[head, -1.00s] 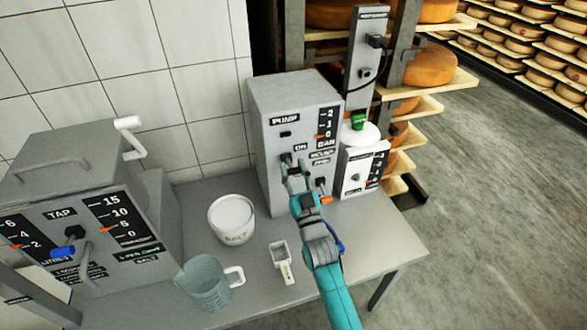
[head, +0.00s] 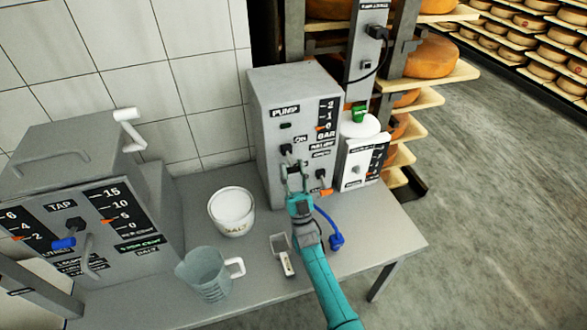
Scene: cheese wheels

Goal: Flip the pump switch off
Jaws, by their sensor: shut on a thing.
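The grey pump box (head: 270,100), labelled PUMP, stands upright at the back of the table in the head view. Its dark switch (head: 286,149) is on the front, left of the ON label, below a small dark window. My gripper (head: 295,170) is at the box front, just below the switch's base. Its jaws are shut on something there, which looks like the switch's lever. The fingers hide most of the lever, so its exact tilt cannot be told.
An orange-marked lever (head: 326,191) is low on the pump's right side. A blue hose end (head: 336,241) lies right of my arm. A salt pot (head: 233,228), scoop (head: 284,262) and jug (head: 204,282) stand left. A white dispenser (head: 356,165) adjoins the pump.

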